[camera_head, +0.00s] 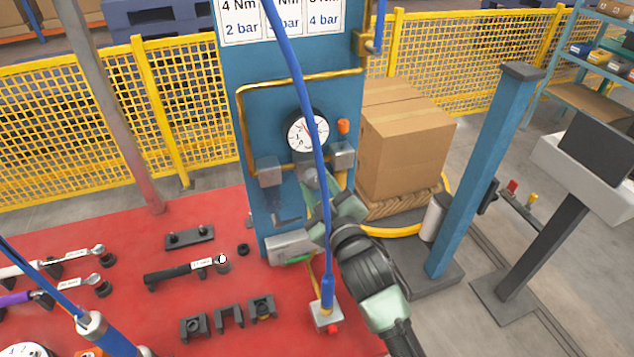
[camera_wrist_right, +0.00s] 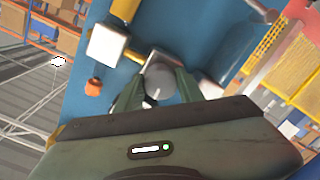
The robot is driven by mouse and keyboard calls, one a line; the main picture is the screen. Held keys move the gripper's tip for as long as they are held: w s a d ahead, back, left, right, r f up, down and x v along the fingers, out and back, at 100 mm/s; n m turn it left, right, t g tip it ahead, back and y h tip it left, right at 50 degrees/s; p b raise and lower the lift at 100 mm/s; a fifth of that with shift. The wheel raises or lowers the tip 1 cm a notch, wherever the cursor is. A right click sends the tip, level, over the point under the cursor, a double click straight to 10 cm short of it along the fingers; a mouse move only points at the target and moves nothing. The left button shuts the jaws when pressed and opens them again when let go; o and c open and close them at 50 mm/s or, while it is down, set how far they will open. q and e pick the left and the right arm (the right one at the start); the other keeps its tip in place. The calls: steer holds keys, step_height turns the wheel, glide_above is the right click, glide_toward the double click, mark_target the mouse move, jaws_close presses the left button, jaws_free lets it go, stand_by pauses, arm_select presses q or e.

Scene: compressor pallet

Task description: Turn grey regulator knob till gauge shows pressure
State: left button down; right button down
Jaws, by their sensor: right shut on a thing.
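The grey regulator knob (camera_head: 308,174) is on the blue panel below the gauge, partly hidden by my gripper and a blue hose. In the wrist view the round knob (camera_wrist_right: 159,78) sits between the two green fingers. My right gripper (camera_head: 322,190) is shut on it; the wrist view shows the gripper (camera_wrist_right: 158,88) from behind. The pressure gauge (camera_head: 303,133) has a white dial and black rim. The blue hose crosses the dial's right side, and I cannot read the needle. My left gripper is not in view.
The blue hose (camera_head: 294,68) hangs in front of the panel (camera_head: 239,125). An orange-capped valve (camera_head: 343,127) is right of the gauge. The red table (camera_head: 120,234) holds wrenches and black holders. Cardboard boxes (camera_head: 403,153) stand behind right, near a blue post (camera_head: 482,165).

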steer(key=shift+f, duration=0.15)
stand_by(0.4)
steer(key=c, duration=0.9)
jaws_free()
steer(key=shift+s, duration=0.1)
steer(key=shift+s+d, duration=0.15)
steer(key=shift+s, duration=0.15)
steer(key=b+v, duration=0.2)
steer(key=v, duration=0.5)
